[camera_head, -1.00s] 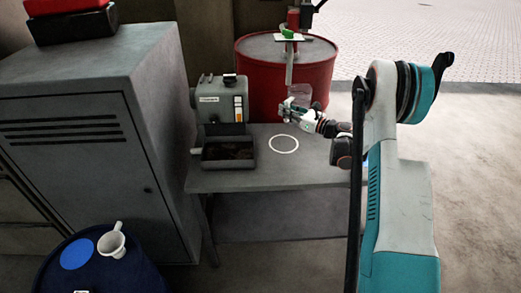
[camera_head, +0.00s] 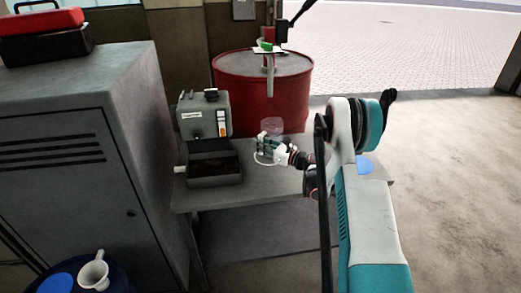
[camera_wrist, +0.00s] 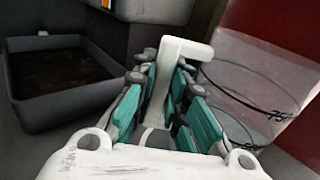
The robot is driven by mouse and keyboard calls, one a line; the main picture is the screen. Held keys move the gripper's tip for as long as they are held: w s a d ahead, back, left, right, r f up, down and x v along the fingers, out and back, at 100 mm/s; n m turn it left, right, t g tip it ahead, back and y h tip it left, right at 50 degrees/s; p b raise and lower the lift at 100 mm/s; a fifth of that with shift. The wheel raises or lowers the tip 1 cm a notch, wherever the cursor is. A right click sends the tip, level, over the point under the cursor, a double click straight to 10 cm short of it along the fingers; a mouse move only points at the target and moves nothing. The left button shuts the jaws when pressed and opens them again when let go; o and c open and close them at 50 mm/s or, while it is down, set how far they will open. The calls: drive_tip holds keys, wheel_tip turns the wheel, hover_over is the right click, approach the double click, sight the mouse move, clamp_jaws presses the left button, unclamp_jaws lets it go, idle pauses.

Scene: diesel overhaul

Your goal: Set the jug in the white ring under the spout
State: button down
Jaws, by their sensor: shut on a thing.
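The clear jug (camera_head: 272,126) is upright at the back of the grey bench, below the spout (camera_head: 270,78) of the red drum. My gripper (camera_head: 266,144) is shut on the jug's white handle (camera_wrist: 186,52), which sits between the teal finger pads (camera_wrist: 158,100) in the wrist view. The jug's clear wall (camera_wrist: 245,75), with dark markings, stands right of the fingers there. The white ring (camera_head: 262,162) shows only in part below my gripper; the rest is hidden. I cannot tell whether the jug's base touches the bench.
A grey machine (camera_head: 204,116) with a dark open tray (camera_head: 214,178) stands close left of my gripper; the tray also shows in the wrist view (camera_wrist: 70,110). The red drum (camera_head: 290,95) is right behind the jug.

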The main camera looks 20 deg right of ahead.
drive_tip(key=shift+f, duration=0.65)
drive_tip(key=shift+r, duration=0.1)
drive_tip(key=c, duration=1.6)
unclamp_jaws()
drive_tip(key=shift+s+d, duration=0.2)
drive_tip(key=shift+s, duration=0.1)
drive_tip(key=p+v, duration=0.3)
drive_tip(key=v, duration=0.8)
drive_tip(key=shift+s+p, duration=0.2)
drive_tip(key=shift+p, duration=0.2)
